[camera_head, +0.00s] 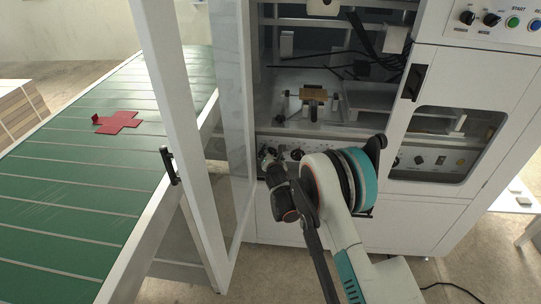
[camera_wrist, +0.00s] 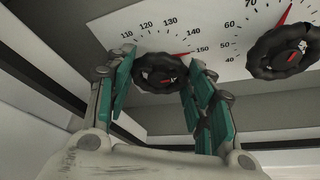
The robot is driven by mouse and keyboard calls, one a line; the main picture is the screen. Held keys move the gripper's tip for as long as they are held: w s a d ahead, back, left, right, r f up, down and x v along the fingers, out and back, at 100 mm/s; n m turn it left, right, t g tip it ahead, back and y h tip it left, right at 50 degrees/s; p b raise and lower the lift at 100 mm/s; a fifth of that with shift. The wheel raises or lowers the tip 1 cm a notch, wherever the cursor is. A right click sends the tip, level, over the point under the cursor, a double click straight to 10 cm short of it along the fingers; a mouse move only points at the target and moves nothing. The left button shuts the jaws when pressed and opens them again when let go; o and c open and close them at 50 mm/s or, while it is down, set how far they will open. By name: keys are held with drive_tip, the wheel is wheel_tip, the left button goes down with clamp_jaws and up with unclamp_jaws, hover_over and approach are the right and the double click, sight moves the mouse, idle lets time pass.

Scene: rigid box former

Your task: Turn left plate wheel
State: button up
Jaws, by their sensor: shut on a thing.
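The left plate wheel (camera_wrist: 158,73) is a black knurled hand wheel on a white dial panel with a scale from about 110 to 150. A red pointer on that scale lies near 150. My gripper (camera_wrist: 156,78) has one teal-padded finger on each side of the wheel and is shut on it. In the head view my gripper (camera_head: 268,160) is at the machine's front panel, where my arm hides part of the wheel. A second black wheel (camera_wrist: 283,52) is to the right, with its red pointer near 70.
An open framed door (camera_head: 185,130) stands left of my arm. A green conveyor (camera_head: 75,175) with a red cross-shaped blank (camera_head: 118,122) is beyond it. The machine's right door (camera_head: 445,145) has a window. The open bay holds a wooden block (camera_head: 313,93) on a fixture.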

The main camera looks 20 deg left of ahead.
drive_tip(key=o, duration=0.8)
drive_tip(key=shift+c, duration=0.2)
drive_tip(key=shift+s, duration=0.1)
drive_tip(key=v, duration=1.1)
drive_tip(key=shift+s+d, duration=0.3)
drive_tip(key=shift+r, duration=0.15)
